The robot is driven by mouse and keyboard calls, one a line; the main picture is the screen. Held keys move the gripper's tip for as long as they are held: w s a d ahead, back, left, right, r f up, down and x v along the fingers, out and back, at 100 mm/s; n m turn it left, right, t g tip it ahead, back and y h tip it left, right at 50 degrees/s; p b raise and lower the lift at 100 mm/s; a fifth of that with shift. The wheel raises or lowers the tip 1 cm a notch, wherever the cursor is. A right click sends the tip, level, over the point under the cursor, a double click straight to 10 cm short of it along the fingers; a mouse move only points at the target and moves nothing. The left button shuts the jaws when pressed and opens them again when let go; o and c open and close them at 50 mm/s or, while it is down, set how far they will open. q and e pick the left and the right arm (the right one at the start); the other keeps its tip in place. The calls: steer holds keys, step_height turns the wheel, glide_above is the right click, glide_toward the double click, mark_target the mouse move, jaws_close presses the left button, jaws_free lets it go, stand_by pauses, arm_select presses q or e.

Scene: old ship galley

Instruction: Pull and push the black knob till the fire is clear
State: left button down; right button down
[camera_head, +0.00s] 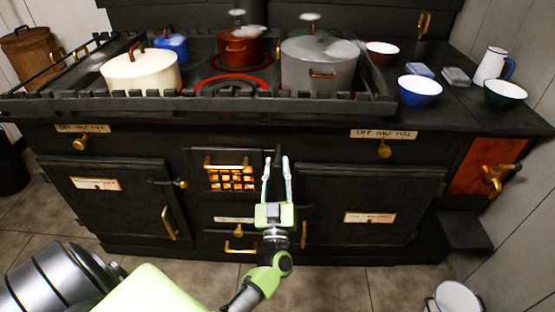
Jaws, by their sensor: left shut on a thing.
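The fire glows orange behind a brass-barred grate (231,178) in the middle of the black stove front. My left gripper (276,162) reaches up to the stove front just right of the grate. Its two pale fingers stand a little apart, shut on the black knob, which is dark against the dark stove and hard to make out between them. How far the knob is pulled out cannot be told. My right gripper is not in view.
Pots stand on the stove top behind a raised rail (200,103), among them a cream pot (141,75) and a grey pot (318,65). Brass oven handles (168,223) stick out at the front. A bucket (457,299) stands on the floor at lower right.

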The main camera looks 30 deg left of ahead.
arm_select(q)
steer(key=shift+s+d, duration=0.2)
steer(key=c, duration=1.7)
jaws_free()
steer(key=v, duration=1.2)
steer(key=shift+a, duration=0.1)
